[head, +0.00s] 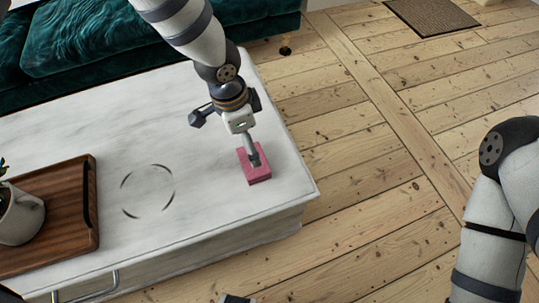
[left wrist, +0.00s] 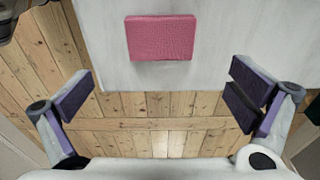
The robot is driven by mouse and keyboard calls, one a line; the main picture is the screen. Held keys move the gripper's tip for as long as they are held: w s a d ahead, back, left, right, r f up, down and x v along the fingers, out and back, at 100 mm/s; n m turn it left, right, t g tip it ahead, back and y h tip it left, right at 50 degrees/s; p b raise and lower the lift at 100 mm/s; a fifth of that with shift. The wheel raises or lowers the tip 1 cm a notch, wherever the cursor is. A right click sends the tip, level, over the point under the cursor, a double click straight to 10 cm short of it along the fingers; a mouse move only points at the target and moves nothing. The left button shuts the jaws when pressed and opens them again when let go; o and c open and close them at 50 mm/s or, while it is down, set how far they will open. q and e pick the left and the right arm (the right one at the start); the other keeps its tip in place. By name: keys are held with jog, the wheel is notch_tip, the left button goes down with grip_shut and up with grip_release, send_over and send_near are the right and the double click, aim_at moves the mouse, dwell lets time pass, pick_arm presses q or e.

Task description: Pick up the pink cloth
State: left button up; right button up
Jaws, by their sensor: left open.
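The pink cloth (head: 260,177) is a folded, flat, block-like rectangle lying on the white marbled table top near its right end. It also shows whole in the left wrist view (left wrist: 161,37), at the top centre. My left gripper (head: 253,156) points down over the cloth in the head view and hides part of it. In the left wrist view my left gripper (left wrist: 163,96) has its fingers wide apart, with nothing between them; the cloth lies beyond the fingers there. My right arm (head: 495,220) is at the right edge, and its gripper does not show clearly.
The white table (head: 215,205) has a dark broken ring (head: 147,191) marked on its top. A wooden tray (head: 70,235) with a potted plant (head: 20,218) stands at the left. A green sofa (head: 110,40) is behind. Bare floorboards lie to the right.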

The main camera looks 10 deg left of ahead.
pick_arm(q)
jog(key=f, duration=0.3)
jog(key=f+b, duration=0.1)
jog(key=f, duration=0.7)
jog(key=shift+w+d+f+b, duration=0.1)
jog(key=shift+w+d+b, duration=0.2)
jog(key=shift+d, duration=0.05)
jog(key=c, duration=0.9)
pick_arm(e)
jog(key=shift+x, duration=1.05)
